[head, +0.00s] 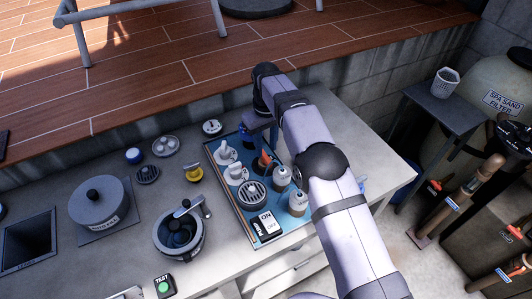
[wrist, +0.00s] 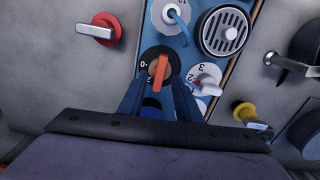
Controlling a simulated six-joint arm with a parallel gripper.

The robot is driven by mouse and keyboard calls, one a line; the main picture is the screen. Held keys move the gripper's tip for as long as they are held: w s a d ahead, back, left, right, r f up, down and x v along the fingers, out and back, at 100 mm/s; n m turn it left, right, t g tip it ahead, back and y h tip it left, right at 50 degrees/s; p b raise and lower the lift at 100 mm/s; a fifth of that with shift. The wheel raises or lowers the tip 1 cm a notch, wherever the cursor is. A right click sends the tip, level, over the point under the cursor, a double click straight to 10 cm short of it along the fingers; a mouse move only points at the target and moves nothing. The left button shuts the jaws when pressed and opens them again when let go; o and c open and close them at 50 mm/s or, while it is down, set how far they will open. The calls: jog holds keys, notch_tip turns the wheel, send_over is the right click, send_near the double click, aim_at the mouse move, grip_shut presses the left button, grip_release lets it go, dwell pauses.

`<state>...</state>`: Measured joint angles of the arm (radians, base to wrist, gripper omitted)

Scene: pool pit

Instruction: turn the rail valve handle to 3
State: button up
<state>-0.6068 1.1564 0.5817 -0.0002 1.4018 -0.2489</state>
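A black round dial with an orange handle (wrist: 160,72) sits on the blue panel in the wrist view; a "0" shows at its left. The orange handle also shows in the head view (head: 265,160), partly behind my arm. My gripper (wrist: 160,84) is over this dial, with its two blue fingers on either side of the orange handle. The fingers look apart, with gaps beside the handle; contact is not clear. A white handle (wrist: 206,80) on a numbered dial, with 3 and 2 visible, is to the right. No label names the rail valve.
A round grille (wrist: 225,30) and a yellow knob (wrist: 246,111) are to the right.

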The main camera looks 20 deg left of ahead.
aim_at(267, 157)
jog(key=shift+r, duration=1.8)
jog(key=shift+d, duration=0.1)
jog(key=s+d+r+m, duration=0.2)
jog(key=d+m, duration=0.1)
jog(key=d, duration=0.7)
jog(key=s+d+r+m, duration=0.2)
jog(key=s+d, duration=0.1)
jog(key=d, duration=0.8)
jog(key=s+d+f+m, duration=0.2)
jog(key=s+d, duration=0.4)
jog(key=s, duration=0.4)
jog(key=s+d+f+m, duration=0.2)
jog(key=s+d, duration=0.4)
jog(key=s, duration=0.5)
jog(key=shift+s+d+f+m, duration=0.3)
jog(key=shift+f+m, duration=0.1)
jog(key=shift+f, duration=0.4)
